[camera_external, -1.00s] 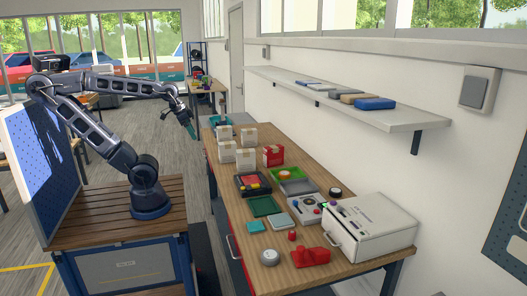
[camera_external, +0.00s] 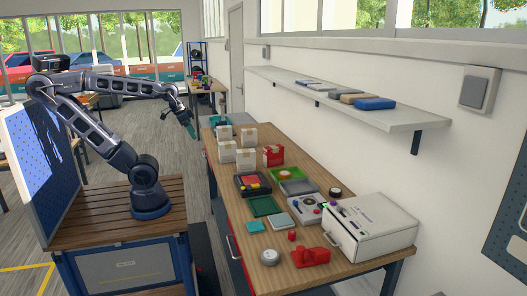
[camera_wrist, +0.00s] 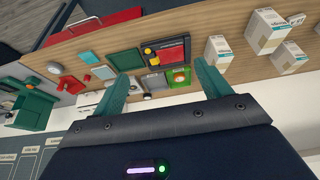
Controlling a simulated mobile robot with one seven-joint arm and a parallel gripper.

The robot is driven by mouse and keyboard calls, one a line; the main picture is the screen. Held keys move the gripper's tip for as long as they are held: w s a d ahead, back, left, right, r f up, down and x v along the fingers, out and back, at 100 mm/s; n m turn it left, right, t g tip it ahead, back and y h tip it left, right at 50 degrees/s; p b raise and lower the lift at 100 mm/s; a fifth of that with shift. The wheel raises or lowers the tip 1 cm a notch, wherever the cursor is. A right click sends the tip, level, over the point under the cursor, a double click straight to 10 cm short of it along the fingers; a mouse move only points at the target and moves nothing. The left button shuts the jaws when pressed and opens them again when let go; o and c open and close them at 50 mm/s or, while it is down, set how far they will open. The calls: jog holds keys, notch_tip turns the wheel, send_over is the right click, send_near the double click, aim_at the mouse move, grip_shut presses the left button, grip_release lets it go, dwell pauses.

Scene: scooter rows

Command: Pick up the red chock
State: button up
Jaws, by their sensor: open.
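A red, low, blocky piece (camera_external: 310,257), which looks like the red chock, lies on the near end of the long wooden workbench (camera_external: 225,205). A small red piece (camera_external: 292,236) stands just behind it, and a round grey disc (camera_external: 270,257) lies to its left. In the wrist view I cannot tell for sure which piece is the chock; a small red thing (camera_wrist: 70,85) shows at the left. My gripper (camera_external: 190,130) is raised near the far end of the bench, well away from the red piece. Its green fingers (camera_wrist: 157,78) are apart, with nothing held between them.
White cartons (camera_external: 246,157) and a red box (camera_external: 273,157) stand farther back. A dark tray (camera_external: 252,186) holds red and yellow pieces, with a green tray (camera_external: 264,206) nearby. A white drawer box (camera_external: 370,226) stands right of the red piece. A wall shelf (camera_external: 340,102) overhangs the bench's back.

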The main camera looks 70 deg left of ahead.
jog(key=w+d+m, duration=0.4)
jog(key=w+d, duration=0.3)
jog(key=w, duration=0.4)
jog(key=m+g+h, duration=0.6)
jog(key=m+h, duration=0.3)
jog(key=m, duration=0.6)
send_near(320, 250)
jog(key=x, duration=0.9)
jog(key=shift+d+r, duration=0.1)
jog(key=shift+r, duration=0.05)
jog(key=shift+t, duration=0.3)
jog(key=c, duration=1.3)
